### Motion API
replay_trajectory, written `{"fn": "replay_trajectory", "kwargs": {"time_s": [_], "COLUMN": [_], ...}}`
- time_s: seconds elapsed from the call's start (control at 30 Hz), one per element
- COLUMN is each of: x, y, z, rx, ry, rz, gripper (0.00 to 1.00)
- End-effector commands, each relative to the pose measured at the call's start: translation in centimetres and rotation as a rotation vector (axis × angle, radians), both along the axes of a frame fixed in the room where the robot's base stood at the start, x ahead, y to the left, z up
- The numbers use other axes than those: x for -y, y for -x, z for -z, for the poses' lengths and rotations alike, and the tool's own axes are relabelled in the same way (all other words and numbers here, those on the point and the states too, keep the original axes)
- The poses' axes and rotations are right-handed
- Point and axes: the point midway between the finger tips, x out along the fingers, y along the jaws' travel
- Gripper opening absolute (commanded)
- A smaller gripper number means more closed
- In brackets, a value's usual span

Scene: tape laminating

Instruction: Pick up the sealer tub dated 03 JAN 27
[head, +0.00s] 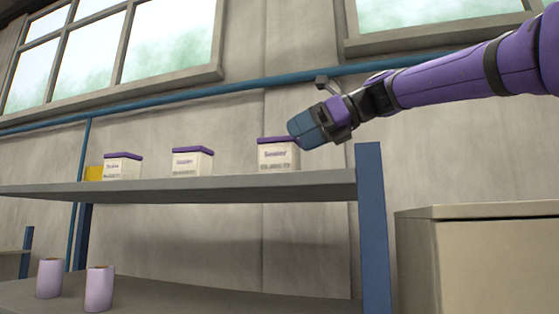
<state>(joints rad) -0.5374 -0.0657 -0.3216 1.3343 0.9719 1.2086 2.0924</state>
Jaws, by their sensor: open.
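Three white tubs with purple lids stand upright in a row on the upper shelf. They are the left tub (122,167), the middle tub (191,161) and the right tub (277,156). Each has a purple name and a dark line of print on its front. The right one seems to read "Sealer"; the dates are too small to read, so I cannot tell which is 03 JAN 27. My gripper (304,132) is open at the upper right corner of the right tub, overlapping its lid edge in the picture. I cannot tell whether they touch.
The grey upper shelf (220,189) has a blue post (372,230) at its right end. A yellow item (93,173) sits beside the left tub. Two lilac rolls (49,279) (99,289) stand on the lower shelf. A beige cabinet (480,260) is at right. Gaps separate the tubs.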

Motion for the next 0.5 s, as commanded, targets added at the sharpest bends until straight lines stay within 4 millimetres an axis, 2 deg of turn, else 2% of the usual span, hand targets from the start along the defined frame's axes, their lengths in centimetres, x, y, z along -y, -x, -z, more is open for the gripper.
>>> {"fn": "replay_trajectory", "kwargs": {"time_s": [0.17,0.5], "x": [-0.9,-4.5], "y": [-0.4,-2.0], "z": [0.2,1.4], "rx": [0.000,0.000], "ry": [0.000,0.000], "rz": [-0.001,0.000], "gripper": [0.96,0.96]}}
